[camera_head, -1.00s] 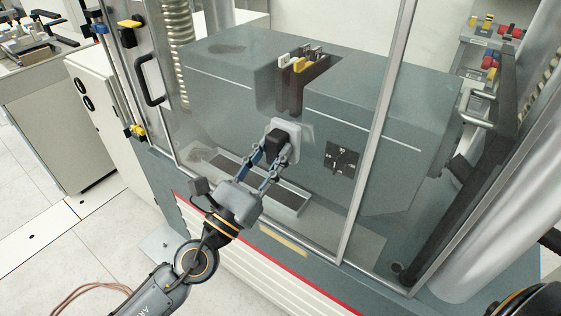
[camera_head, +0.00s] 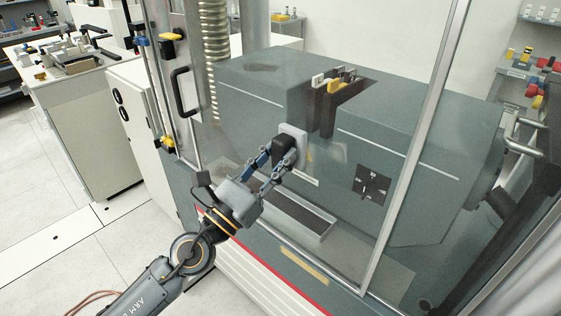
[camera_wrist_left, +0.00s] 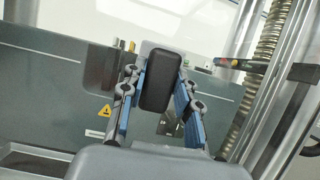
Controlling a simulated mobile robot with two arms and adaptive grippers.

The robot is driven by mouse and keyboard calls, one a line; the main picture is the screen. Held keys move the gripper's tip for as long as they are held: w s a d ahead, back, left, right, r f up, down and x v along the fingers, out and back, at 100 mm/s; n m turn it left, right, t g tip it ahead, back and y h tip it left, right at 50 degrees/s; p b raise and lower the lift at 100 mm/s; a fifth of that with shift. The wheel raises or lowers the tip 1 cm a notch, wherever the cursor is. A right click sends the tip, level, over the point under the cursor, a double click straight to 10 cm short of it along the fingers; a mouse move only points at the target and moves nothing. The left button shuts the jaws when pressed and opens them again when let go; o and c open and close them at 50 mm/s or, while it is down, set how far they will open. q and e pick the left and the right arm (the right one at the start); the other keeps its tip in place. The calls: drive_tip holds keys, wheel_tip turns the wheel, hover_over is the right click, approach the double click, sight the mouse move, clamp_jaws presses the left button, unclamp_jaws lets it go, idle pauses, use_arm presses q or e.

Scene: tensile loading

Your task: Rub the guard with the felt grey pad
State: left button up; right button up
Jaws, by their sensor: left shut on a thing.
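The guard is a clear panel in a metal frame (camera_head: 420,140) in front of the grey machine. My left gripper (camera_head: 277,158) is shut on the black handle of the felt grey pad (camera_head: 301,134). The pad's pale grey plate faces the guard, at the lower left of the pane. It looks to be at the pane, but contact cannot be told. In the left wrist view the black handle (camera_wrist_left: 160,82) is upright between the blue-lined fingers (camera_wrist_left: 160,100), with the pad's pale edge (camera_wrist_left: 148,45) behind it. My right gripper is out of view.
A black door handle (camera_head: 181,93) and a yellow-black latch (camera_head: 174,37) are on the frame's left side. Behind the pane are yellow and grey grips (camera_head: 338,83) and a black dial plate (camera_head: 372,186). A white cabinet (camera_head: 135,120) stands at left.

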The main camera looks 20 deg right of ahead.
use_arm(q)
wheel_tip(320, 180, up, 2)
drive_tip(key=shift+r+p, duration=0.1)
drive_tip(key=shift+p, duration=0.65)
drive_tip(key=shift+s+d+p, duration=0.5)
drive_tip(key=shift+s+p, duration=0.15)
drive_tip(key=shift+s, duration=0.1)
drive_tip(key=shift+s+d+p, duration=0.55)
drive_tip(key=shift+s+d, duration=0.2)
drive_tip(key=shift+s, duration=0.35)
drive_tip(key=shift+s+d+p, duration=0.5)
drive_tip(key=shift+s+p, duration=0.05)
drive_tip(key=shift+s, duration=0.2)
drive_tip(key=shift+s+d+p, duration=0.3)
drive_tip(key=shift+s+d, duration=0.25)
drive_tip(key=shift+s, duration=0.3)
drive_tip(key=shift+s+d+p, duration=0.35)
drive_tip(key=shift+s+d, duration=0.05)
drive_tip(key=shift+s, duration=0.2)
drive_tip(key=shift+s+d+p, duration=0.15)
drive_tip(key=shift+s+d, duration=0.2)
drive_tip(key=shift+s, duration=0.2)
drive_tip(key=shift+s+d+p, duration=0.15)
drive_tip(key=shift+s+d, duration=0.15)
drive_tip(key=shift+s, duration=0.2)
